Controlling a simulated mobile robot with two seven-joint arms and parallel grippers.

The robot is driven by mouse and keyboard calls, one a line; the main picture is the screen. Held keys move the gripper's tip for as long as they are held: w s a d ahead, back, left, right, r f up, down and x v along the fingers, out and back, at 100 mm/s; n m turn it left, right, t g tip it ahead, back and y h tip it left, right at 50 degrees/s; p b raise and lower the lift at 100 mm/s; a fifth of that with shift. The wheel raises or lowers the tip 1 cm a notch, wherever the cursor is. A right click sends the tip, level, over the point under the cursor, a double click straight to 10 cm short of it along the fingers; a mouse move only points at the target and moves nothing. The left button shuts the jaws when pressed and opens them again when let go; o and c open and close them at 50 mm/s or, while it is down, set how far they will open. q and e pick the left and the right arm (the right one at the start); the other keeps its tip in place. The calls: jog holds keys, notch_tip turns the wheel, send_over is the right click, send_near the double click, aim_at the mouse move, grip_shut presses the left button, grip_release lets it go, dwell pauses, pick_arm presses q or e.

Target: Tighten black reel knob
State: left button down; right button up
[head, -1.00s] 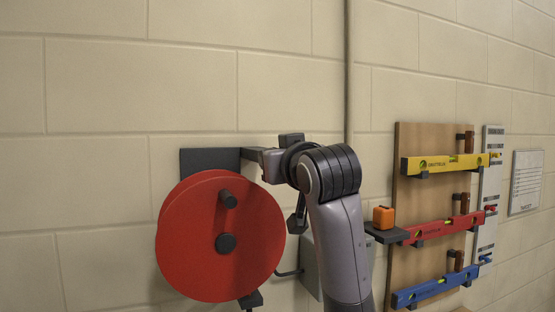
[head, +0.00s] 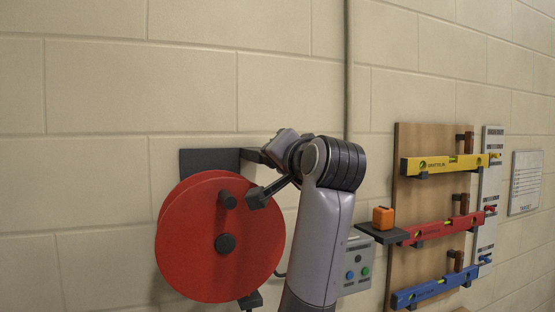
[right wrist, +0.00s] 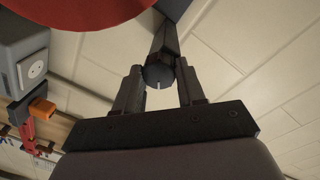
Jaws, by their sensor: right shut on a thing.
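The black reel knob (right wrist: 158,73), a round dark knob with a short white mark on its face, sits at the end of a dark bar in the right wrist view. My right gripper (right wrist: 160,70) is shut on it, with one finger on each side. In the head view my right gripper (head: 270,155) is beside the dark bar, at the upper right of the red reel (head: 203,248). My own wrist hides the knob there. My left gripper is not in view.
The reel has a dark handle (head: 227,200) and a dark hub (head: 226,243). A grey control box (head: 357,266) and a shelf (head: 382,234) with an orange block (head: 383,217) are right of my arm. Spirit levels hang on a wooden board (head: 437,204). The left wall is clear.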

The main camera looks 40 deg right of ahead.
jog(key=m, duration=0.5)
jog(key=shift+m, duration=0.4)
jog(key=shift+d+m, duration=0.1)
jog(key=shift+m, duration=0.2)
jog(key=o, duration=1.1)
jog(key=shift+c, duration=0.2)
jog(key=shift+s, duration=0.1)
